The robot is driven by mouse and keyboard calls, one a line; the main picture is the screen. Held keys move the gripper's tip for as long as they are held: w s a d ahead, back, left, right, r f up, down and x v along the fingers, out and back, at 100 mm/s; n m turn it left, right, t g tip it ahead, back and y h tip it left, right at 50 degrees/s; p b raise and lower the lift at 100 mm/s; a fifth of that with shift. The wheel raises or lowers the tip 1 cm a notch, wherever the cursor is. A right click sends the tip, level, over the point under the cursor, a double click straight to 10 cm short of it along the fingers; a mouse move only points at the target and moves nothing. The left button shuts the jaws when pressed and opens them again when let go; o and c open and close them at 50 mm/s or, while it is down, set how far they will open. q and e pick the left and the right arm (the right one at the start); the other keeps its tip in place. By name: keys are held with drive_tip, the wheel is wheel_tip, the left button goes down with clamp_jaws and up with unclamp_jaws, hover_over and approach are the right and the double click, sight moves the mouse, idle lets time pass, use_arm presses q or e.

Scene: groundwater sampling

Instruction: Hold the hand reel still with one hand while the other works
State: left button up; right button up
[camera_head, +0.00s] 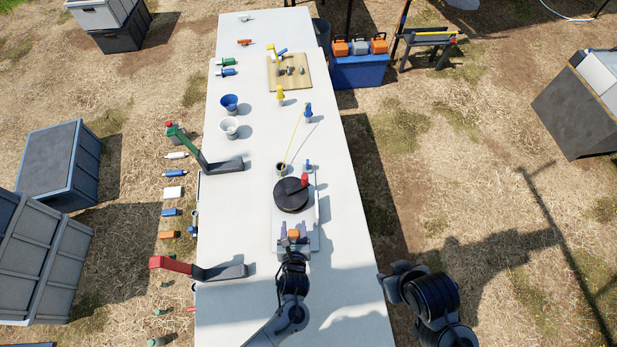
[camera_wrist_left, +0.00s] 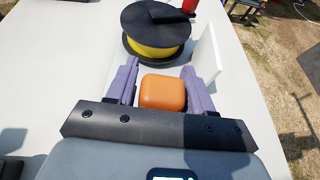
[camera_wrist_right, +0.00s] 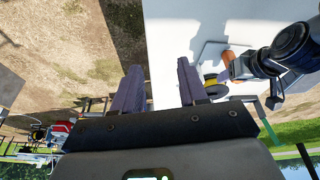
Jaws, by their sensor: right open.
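The hand reel (camera_head: 291,195) is a black-topped drum on a pale base on the white table, with yellow line wound on it in the left wrist view (camera_wrist_left: 160,48). A red knob (camera_head: 305,180) stands on its rim. An orange block (camera_head: 294,235) sits at the base's near end. My left gripper (camera_head: 294,226) is open with its fingers on either side of this block (camera_wrist_left: 163,92); a narrow gap shows at the left finger. My right gripper (camera_wrist_right: 160,70) is open and empty, off the table's right side; its arm is at the lower right of the head view.
A yellow line runs from the reel to a blue item (camera_head: 308,112). A red-handled bracket (camera_head: 170,264) and a green-handled bracket (camera_head: 190,147) are at the left edge. Cups (camera_head: 229,127) and a wooden board (camera_head: 304,76) stand farther back. The table's near right is clear.

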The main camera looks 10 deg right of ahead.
use_arm(q)
clamp_jaws()
use_arm(e)
drive_tip(key=shift+a, duration=0.1)
drive_tip(key=shift+o, duration=1.4)
drive_tip(key=shift+w+a+f+n, duration=0.15)
drive_tip(key=shift+w+a+n, duration=0.1)
drive_tip(key=shift+w+n, duration=0.2)
drive_tip(key=n+t, duration=0.3)
drive_tip(key=n, duration=3)
approach(305, 180)
drive_tip(key=f, duration=0.2)
drive_tip(key=shift+w+r+x, duration=0.1)
drive_tip(key=shift+w+x, duration=0.05)
drive_tip(key=shift+x, duration=1.5)
drive_tip(key=shift+w+r+x, duration=0.1)
drive_tip(key=shift+w+x, duration=0.05)
drive_tip(key=shift+x, duration=1.5)
drive_tip(key=shift+w+r+x, duration=0.1)
drive_tip(key=shift+x, duration=1.55)
